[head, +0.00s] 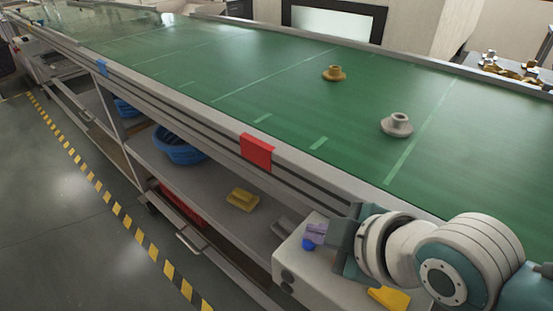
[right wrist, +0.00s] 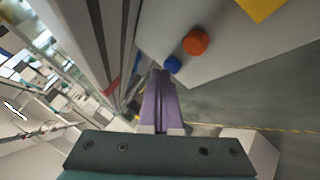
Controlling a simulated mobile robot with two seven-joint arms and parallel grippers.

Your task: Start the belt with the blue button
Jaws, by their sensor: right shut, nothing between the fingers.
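The blue button (head: 308,244) is on the end of a pale control box (head: 300,268) beside the conveyor's near edge. In the right wrist view the blue button (right wrist: 173,65) sits beside a larger orange-red button (right wrist: 196,43). My right gripper (head: 314,234) is shut and empty, its purple fingers close to the blue button. In the right wrist view its fingertips (right wrist: 161,73) are just left of the button; I cannot tell whether they touch. The green belt (head: 240,80) carries a brass flanged part (head: 334,73) and a grey one (head: 397,124). My left gripper is out of view.
A yellow piece (head: 389,298) shows on the control box. A red tag (head: 257,152) and a blue tag (head: 102,67) hang on the conveyor rail. The shelf below holds a blue basin (head: 180,147) and a yellow object (head: 242,199). Several brass parts (head: 510,68) lie at far right.

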